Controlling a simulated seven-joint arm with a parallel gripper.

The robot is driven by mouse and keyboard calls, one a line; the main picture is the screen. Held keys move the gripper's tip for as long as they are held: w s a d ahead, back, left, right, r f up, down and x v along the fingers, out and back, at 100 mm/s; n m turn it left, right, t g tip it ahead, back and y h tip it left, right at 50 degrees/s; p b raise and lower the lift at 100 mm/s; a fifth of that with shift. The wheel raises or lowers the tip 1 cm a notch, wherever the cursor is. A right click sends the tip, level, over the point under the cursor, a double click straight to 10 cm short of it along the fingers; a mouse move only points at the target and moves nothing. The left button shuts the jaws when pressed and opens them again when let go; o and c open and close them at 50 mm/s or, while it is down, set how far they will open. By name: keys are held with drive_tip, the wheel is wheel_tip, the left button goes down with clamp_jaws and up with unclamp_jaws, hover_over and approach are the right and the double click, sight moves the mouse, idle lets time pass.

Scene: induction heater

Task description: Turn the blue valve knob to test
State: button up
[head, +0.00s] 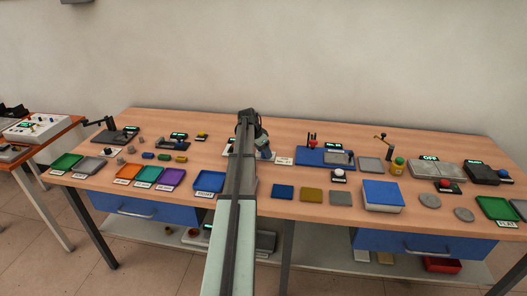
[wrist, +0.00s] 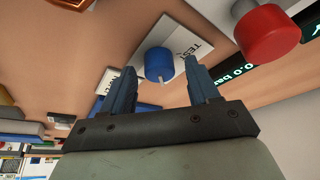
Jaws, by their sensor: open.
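The blue valve knob (wrist: 159,64) shows in the wrist view as a short blue cylinder with a pale pointer line on its side. It stands on a white plate (wrist: 180,37) with a label reading "TEST". My gripper (wrist: 158,80) is open, with one finger to the left of the knob and one to the right. The fingers look close to the knob, but I cannot tell whether they touch it. In the head view my arm and gripper (head: 249,122) cover most of the valve area, and the knob cannot be made out there.
In the wrist view a red knob (wrist: 267,32) stands to the right of the blue one, beside a display (wrist: 236,76) reading "0.0 bar". The wooden table (head: 300,178) also holds coloured trays, blocks, a blue box (head: 383,193) and a blue-based device (head: 312,157).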

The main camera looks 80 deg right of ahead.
drive_tip(key=c, duration=1)
drive_tip(key=shift+n, duration=0.3)
drive_tip(key=n, duration=0.1)
drive_tip(key=n+t, duration=0.1)
drive_tip(key=shift+s+a+n+h, duration=0.1)
drive_tip(key=shift+a+n+h, duration=0.05)
drive_tip(key=shift+n+h, duration=0.15)
drive_tip(key=n+t, duration=0.1)
drive_tip(key=n, duration=0.1)
drive_tip(key=n+t, duration=0.1)
drive_tip(key=n, duration=0.2)
drive_tip(key=shift+s+n+h, duration=0.15)
drive_tip(key=shift+n+h, duration=0.15)
drive_tip(key=shift+h, duration=0.1)
drive_tip(key=n+t, duration=0.1)
drive_tip(key=n, duration=0.3)
drive_tip(key=shift+s+t+y, duration=0.1)
drive_tip(key=shift+t+y, duration=0.2)
drive_tip(key=shift+t, duration=0.1)
drive_tip(key=shift+s+n+t+y, duration=0.1)
drive_tip(key=shift+n+t+y, duration=0.2)
drive_tip(key=shift+n, duration=0.95)
drive_tip(key=shift+n+t+y, duration=0.1)
drive_tip(key=shift+n+t, duration=0.3)
drive_tip(key=shift+n, duration=0.85)
